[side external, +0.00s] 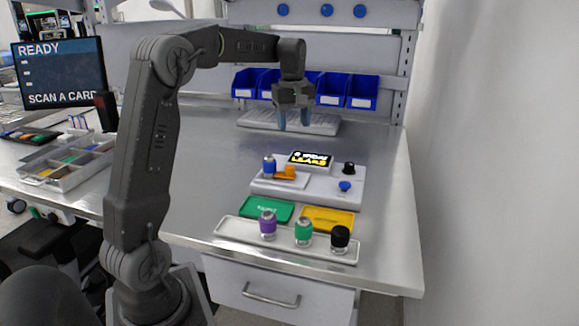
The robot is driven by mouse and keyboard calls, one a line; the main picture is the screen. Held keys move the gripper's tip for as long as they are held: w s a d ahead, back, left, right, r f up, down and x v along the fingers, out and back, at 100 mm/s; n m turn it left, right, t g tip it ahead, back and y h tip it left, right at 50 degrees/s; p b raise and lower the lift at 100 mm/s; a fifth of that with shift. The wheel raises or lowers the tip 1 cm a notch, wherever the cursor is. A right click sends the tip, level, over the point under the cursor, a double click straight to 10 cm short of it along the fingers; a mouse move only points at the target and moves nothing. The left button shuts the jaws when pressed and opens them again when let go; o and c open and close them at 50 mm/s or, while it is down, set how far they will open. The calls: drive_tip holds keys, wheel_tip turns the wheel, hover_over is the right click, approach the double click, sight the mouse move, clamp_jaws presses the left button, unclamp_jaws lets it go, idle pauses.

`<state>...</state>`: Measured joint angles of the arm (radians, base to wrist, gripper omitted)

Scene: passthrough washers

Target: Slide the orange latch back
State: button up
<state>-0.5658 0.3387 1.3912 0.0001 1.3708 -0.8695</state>
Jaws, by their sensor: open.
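The orange latch (287,171) sits on the white fixture (262,187) in the middle of the table. It is right beside a blue-topped bottle (269,166) standing on the fixture; whether they touch I cannot tell. My gripper (293,122) points down with its blue fingertips above and behind the fixture. It is open, with nothing seen between the fingers, and well apart from the latch.
In front lie a green card (267,209), a yellow card (328,219) and a white tray (233,228) with purple, green and black bottles. Blue bins (330,89) stand behind.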

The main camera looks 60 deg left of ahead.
sight(290, 167)
drive_tip(key=shift+n, duration=0.8)
drive_tip(key=a+f, duration=0.1)
drive_tip(key=f, duration=0.4)
drive_tip(key=a+f, duration=0.1)
drive_tip(key=f, duration=0.4)
drive_tip(key=a+f, duration=0.1)
drive_tip(key=f, duration=0.4)
drive_tip(key=shift+w+a+f, duration=0.15)
drive_tip(key=shift+w+a, duration=0.05)
drive_tip(key=shift+w, duration=0.15)
clamp_jaws()
